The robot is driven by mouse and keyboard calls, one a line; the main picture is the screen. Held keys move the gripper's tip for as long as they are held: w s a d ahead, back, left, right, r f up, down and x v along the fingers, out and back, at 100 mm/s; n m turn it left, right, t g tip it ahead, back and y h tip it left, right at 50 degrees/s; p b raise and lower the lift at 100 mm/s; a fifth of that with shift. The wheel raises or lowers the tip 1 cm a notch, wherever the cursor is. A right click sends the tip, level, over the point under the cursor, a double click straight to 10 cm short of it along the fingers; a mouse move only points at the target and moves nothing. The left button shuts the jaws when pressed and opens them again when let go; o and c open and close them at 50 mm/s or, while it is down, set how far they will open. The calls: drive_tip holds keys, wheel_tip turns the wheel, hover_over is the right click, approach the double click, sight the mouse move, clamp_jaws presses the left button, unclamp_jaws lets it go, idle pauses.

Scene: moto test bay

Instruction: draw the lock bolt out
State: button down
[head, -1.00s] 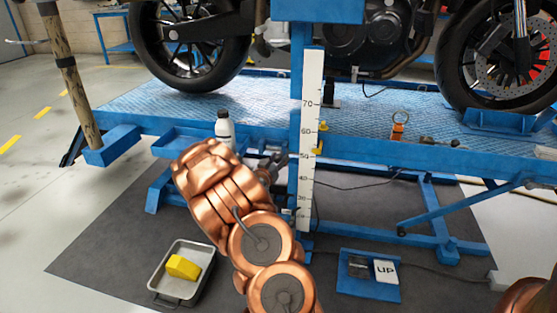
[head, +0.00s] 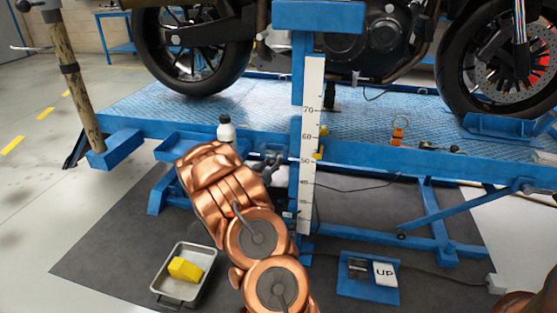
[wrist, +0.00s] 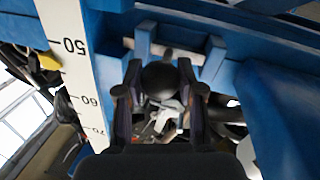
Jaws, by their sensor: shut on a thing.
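The lock bolt shows in the wrist view as a dark round knob (wrist: 160,80). A short grey bar (wrist: 155,51) lies behind it between two blue lugs on the lift. My gripper (wrist: 160,97) has one finger on each side of the knob and is shut on it. In the head view my gripper (head: 272,166) is at the blue post, left of the white scale. The bolt itself is hidden or too small to tell there. How far the bolt sits in its lugs I cannot tell.
The white scale (head: 309,150) stands right beside my gripper. A white bottle (head: 226,131) stands on the lift's blue side tray. A metal tray (head: 164,297) with a yellow block (head: 185,268) lies on the mat. A blue pedal box (head: 366,291) marked UP is at lower right.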

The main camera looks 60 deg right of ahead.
drive_tip(key=shift+w+a+p, duration=0.25)
drive_tip(key=shift+w+p, duration=0.1)
drive_tip(key=shift+w, duration=0.25)
drive_tip(key=shift+w+a+p, duration=0.2)
drive_tip(key=shift+w+p, duration=0.15)
drive_tip(key=shift+w, duration=0.25)
drive_tip(key=c, duration=0.7)
unclamp_jaws()
drive_tip(key=shift+w, duration=0.1)
drive_tip(key=shift+a, duration=0.1)
drive_tip(key=shift+s+a, duration=0.35)
drive_tip(key=shift+a, duration=1.6)
drive_tip(key=shift+s+a, duration=0.4)
drive_tip(key=shift+a, duration=1.55)
drive_tip(key=shift+s+a, duration=0.35)
drive_tip(key=shift+a, duration=1.6)
